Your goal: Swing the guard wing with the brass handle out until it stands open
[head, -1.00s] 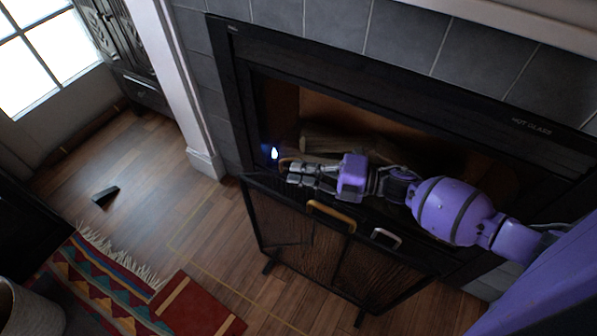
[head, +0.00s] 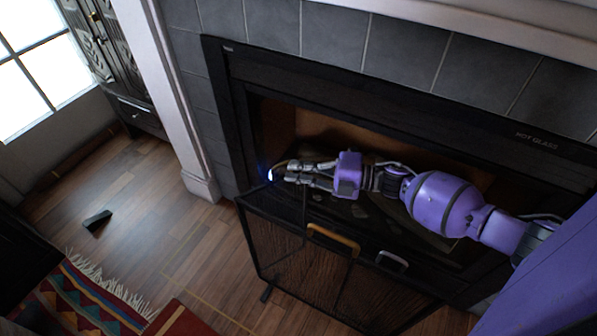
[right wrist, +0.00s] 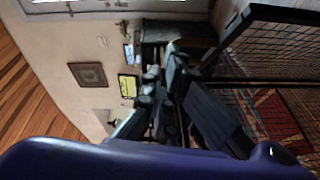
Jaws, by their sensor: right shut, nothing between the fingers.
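The fire guard is a dark mesh screen in front of the fireplace. Its wing with the brass handle (head: 333,240) is on the left in the head view; a silver handle (head: 392,259) sits to its right. My left gripper is out of view.
The fireplace surround (head: 400,75) stands close behind the guard. Wooden floor (head: 205,245) lies clear to the left, with a dark wedge (head: 97,220) and a fringed rug (head: 80,305).

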